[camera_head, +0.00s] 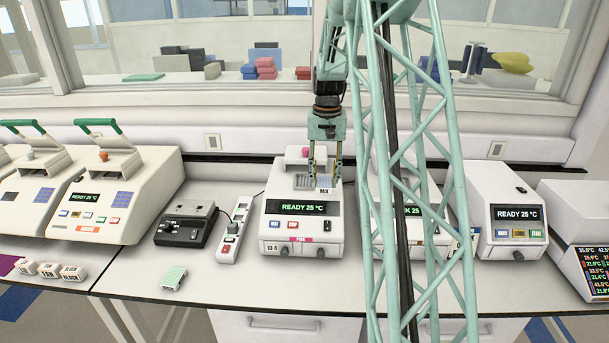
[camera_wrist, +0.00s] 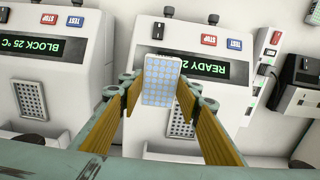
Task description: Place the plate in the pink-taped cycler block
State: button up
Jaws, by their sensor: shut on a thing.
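The plate, white with blue wells, shows between my fingertips in the wrist view (camera_wrist: 161,82). My gripper (camera_wrist: 162,92) is shut on it by its two sides. In the head view my gripper (camera_head: 325,178) points down over the cycler with a pink tape label (camera_head: 300,239). That cycler (camera_head: 272,235) reads READY 25 °C and its lid is raised. Its block (camera_wrist: 180,122) shows empty wells, partly behind the plate and a finger in the wrist view. The plate appears above the cycler, apart from the block; the exact height is hard to tell.
A second cycler (camera_wrist: 35,70) reading BLOCK 25 °C stands beside it, partly behind my lattice column in the head view. A white power strip (camera_head: 234,230) and a black device (camera_head: 186,223) stand left. A small green-topped rack (camera_head: 174,277) lies on the front bench.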

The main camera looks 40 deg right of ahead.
jog(key=p, duration=0.2)
send_over(305, 182)
jog(key=shift+s+a+f, duration=0.1)
jog(key=shift+s+f, duration=0.25)
jog(key=shift+f, duration=0.25)
jog(key=shift+w, duration=0.45)
jog(key=shift+f+p, duration=0.45)
jog(key=shift+f, duration=1.3)
jog(key=shift+f, duration=0.2)
jog(key=o, duration=0.8)
jog(key=shift+o, duration=0.2)
jog(key=shift+r, duration=0.1)
notch_tip(305, 182, up, 12)
jog(key=b, duration=0.1)
